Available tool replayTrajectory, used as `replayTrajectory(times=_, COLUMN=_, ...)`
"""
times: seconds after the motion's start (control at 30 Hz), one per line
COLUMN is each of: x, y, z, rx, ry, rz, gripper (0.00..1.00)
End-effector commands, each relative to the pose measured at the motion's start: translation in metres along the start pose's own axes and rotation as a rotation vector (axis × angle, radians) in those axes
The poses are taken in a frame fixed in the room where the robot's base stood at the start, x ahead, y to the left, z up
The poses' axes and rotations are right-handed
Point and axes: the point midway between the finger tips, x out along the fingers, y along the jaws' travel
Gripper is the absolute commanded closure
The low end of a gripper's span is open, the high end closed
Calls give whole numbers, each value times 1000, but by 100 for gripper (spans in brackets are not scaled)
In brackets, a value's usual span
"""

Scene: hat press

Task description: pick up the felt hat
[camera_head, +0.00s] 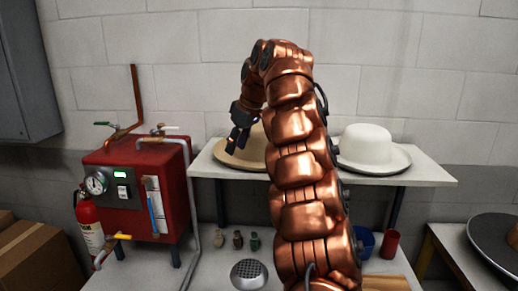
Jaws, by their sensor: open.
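A tan wide-brimmed hat (256,150) sits brim down on the left part of a raised white shelf. A white wide-brimmed hat (368,146) sits on the same shelf to the right of my arm. I cannot tell from the picture which of them is felt. My gripper (236,142) points down, open, at the left side of the tan hat's crown. It overlaps the crown in this view, and I cannot tell whether it touches it. My copper arm hides the right side of the tan hat and the shelf's middle.
A red boiler (130,190) with pipes and a gauge stands left of the shelf. A fire extinguisher (88,225) is beside it. Small bottles, a blue cup (364,242) and a red cup (390,244) stand below the shelf. A round metal disc (500,240) lies at right.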

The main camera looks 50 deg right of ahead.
Motion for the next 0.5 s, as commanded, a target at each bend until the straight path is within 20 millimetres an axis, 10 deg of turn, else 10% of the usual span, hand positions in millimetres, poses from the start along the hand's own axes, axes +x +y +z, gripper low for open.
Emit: replayTrajectory(times=0.5, x=30, y=2, z=-1, rx=6, ry=-2, rz=3, gripper=60)
